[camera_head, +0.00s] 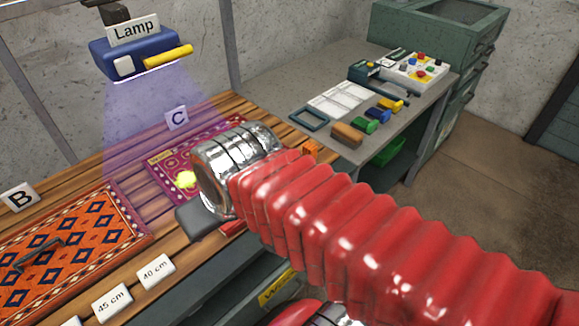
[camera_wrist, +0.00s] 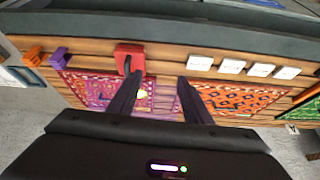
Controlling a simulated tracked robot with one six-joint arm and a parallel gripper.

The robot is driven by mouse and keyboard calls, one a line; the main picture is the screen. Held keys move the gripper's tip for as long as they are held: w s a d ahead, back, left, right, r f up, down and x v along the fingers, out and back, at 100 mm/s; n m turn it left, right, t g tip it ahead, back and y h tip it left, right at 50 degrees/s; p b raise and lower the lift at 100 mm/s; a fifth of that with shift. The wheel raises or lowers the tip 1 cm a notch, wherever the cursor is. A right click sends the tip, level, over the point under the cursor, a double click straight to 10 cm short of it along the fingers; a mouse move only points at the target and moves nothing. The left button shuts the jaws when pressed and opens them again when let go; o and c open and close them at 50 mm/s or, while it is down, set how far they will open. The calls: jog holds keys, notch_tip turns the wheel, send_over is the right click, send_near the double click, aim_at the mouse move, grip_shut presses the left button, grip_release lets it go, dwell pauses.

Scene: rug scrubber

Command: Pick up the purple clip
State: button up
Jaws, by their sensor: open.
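The purple clip (camera_wrist: 60,57) stands on the wooden slat table near its edge, at the upper left of the wrist view, beside an orange clip (camera_wrist: 33,56). I cannot make out the purple clip in the head view, where my arm covers part of the table. My gripper (camera_wrist: 160,78) is open, with nothing visible between its dark fingers. It is over the table, well to the right of the purple clip in the wrist view.
A red block with a dark part (camera_wrist: 129,57) sits by the left finger. A purple rug (camera_wrist: 85,90) and an orange rug (camera_wrist: 235,98) lie on the table. White distance labels (camera_wrist: 231,66) line the edge. A lamp (camera_head: 140,50) hangs above. A grey bench (camera_head: 290,85) holds several small things.

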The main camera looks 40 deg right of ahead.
jog(key=w+d+f+m+y, duration=0.65)
jog(key=f+m, duration=0.25)
jog(key=m, duration=0.8)
jog(key=d+f+m+t+h, duration=0.1)
jog(key=d+m+t+h, duration=0.1)
jog(key=d+m, duration=0.4)
jog(key=s+d+f+m+t+h, duration=0.1)
jog(key=d+m+t, duration=0.3)
jog(key=d, duration=0.7)
jog(key=s+d+f+m+t+h, duration=0.1)
jog(key=d+m+t+h, duration=0.2)
jog(key=d+m, duration=0.5)
jog(key=shift+d+f, duration=0.2)
jog(key=shift+f, duration=0.15)
jog(key=shift+w, duration=0.1)
jog(key=shift+x, duration=4.3)
